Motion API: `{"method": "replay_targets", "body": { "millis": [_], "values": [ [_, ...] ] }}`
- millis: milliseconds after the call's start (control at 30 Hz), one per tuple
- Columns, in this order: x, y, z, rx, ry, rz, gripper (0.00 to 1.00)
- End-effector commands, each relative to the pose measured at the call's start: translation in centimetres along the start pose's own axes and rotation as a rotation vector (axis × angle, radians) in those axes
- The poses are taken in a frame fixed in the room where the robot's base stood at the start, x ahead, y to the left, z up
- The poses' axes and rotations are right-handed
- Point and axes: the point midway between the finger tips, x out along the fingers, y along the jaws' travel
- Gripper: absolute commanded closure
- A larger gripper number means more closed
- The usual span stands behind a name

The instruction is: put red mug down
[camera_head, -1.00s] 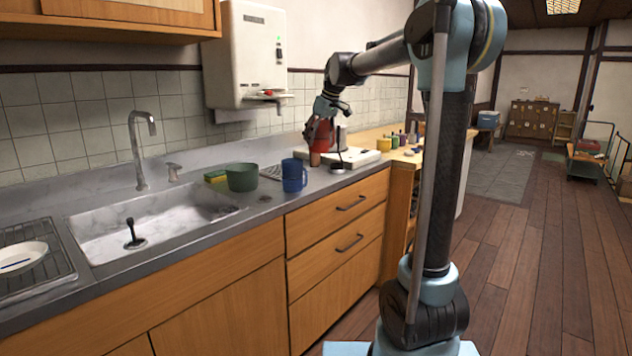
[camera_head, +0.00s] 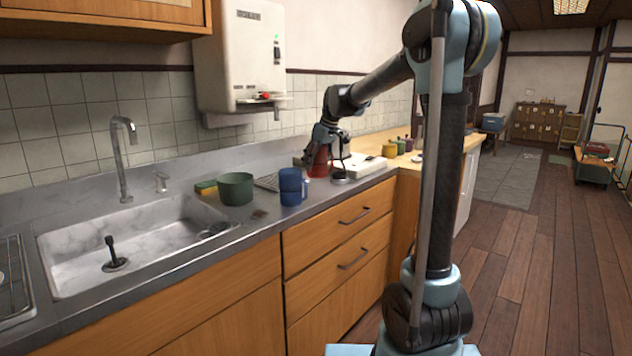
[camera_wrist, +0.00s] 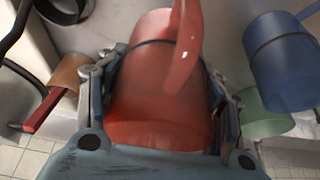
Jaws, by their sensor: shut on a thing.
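The red mug (camera_head: 319,160) is at the back of the grey counter, behind the blue mug, in the head view. My gripper (camera_head: 323,146) is shut on it from above. In the wrist view the red mug (camera_wrist: 160,95) fills the middle, with its handle toward the top and a gripper finger on each side. The mug is low at the counter; I cannot tell whether its base touches the surface.
A blue mug (camera_head: 292,187) and a green pot (camera_head: 236,188) stand to the left of the red mug, near the sink (camera_head: 140,240). A white flat appliance (camera_head: 362,165) lies close on the right. A brown cup (camera_wrist: 66,72) is beside my gripper in the wrist view.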

Motion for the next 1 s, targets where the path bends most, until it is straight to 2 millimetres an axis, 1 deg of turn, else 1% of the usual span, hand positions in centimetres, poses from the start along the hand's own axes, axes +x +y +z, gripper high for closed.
{"method": "replay_targets", "body": {
  "millis": [33, 100, 333, 500, 600, 867, 900, 1000],
  "values": [
    [0.6, 0.0, 0.2, 0.000, 0.000, 0.000, 1.00],
    [1.2, 0.0, 0.4, -0.001, 0.000, 0.000, 1.00],
    [2.4, -0.1, 0.9, -0.001, 0.000, 0.000, 1.00],
    [4.4, -0.1, 1.8, -0.001, 0.000, 0.000, 1.00],
    [5.2, -0.1, 2.1, -0.001, 0.000, 0.000, 1.00],
    [5.4, -0.1, 2.2, -0.001, 0.000, 0.000, 1.00],
    [5.4, -0.1, 2.2, -0.001, 0.000, 0.000, 0.37],
    [5.4, -0.1, 2.2, -0.001, 0.000, 0.000, 0.16]
  ]
}}
